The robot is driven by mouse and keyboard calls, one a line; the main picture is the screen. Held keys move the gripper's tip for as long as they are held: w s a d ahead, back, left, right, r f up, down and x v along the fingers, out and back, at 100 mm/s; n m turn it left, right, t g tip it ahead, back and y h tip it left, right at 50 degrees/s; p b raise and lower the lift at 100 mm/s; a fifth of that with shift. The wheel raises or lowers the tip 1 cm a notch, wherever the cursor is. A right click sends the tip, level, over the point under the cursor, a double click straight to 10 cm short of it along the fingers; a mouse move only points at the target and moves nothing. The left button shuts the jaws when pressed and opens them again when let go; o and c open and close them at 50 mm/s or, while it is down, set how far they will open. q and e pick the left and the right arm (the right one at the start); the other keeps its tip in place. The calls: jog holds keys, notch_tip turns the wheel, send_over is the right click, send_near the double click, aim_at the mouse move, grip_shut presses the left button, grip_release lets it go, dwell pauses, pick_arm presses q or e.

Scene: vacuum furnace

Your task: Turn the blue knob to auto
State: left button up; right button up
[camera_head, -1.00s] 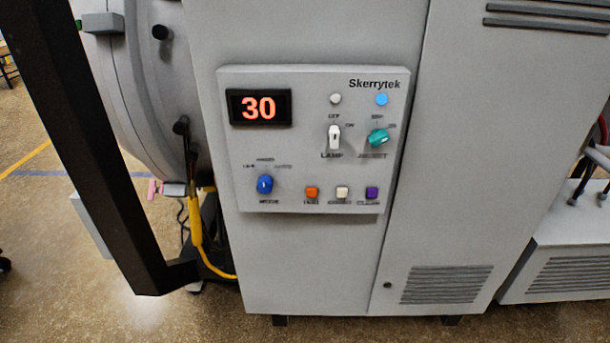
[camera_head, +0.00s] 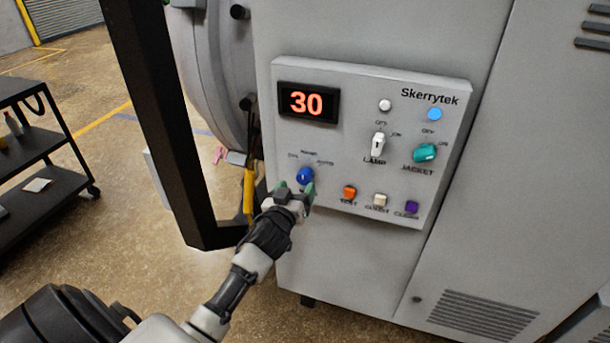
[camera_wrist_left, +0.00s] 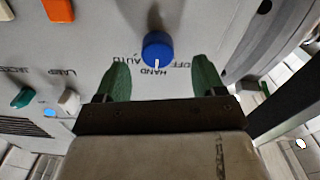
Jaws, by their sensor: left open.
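The blue knob (camera_head: 305,175) sits at the lower left of the grey control panel (camera_head: 345,150). It also shows in the left wrist view (camera_wrist_left: 157,47), where the picture is upside down. Its white pointer mark is on the side of the HAND label, between OFF and AUTO. My left gripper (camera_head: 296,189) is open, with its green fingertips just in front of and slightly below the knob. In the left wrist view my left gripper (camera_wrist_left: 161,82) has one finger on each side of the knob's line, with the knob slightly beyond the tips. My right gripper is not in view.
The panel also has a red display (camera_head: 308,103) reading 30, a white lamp switch (camera_head: 378,144), a teal jacket knob (camera_head: 425,153), and orange (camera_head: 349,192), cream (camera_head: 380,200) and purple (camera_head: 411,207) buttons. A dark post (camera_head: 160,120) stands left of the panel. A black cart (camera_head: 40,145) is farther left.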

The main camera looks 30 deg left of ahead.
aim_at(302, 181)
pick_arm(q)
jog(key=shift+p+x, duration=0.3)
jog(key=shift+x, duration=2.25)
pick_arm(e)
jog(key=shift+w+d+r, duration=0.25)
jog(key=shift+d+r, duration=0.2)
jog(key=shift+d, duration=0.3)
pick_arm(q)
jog(key=shift+w+d, duration=0.1)
jog(key=shift+d, duration=0.1)
jog(key=c, duration=0.9)
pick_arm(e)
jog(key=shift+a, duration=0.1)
pick_arm(q)
jog(key=shift+f+m, duration=0.1)
jog(key=shift+m, duration=0.3)
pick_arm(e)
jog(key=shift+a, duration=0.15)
pick_arm(q)
jog(key=shift+m, duration=0.3)
jog(key=m, duration=0.3)
jog(key=shift+b, duration=0.3)
jog(key=m, duration=0.5)
jog(key=shift+m, duration=0.3)
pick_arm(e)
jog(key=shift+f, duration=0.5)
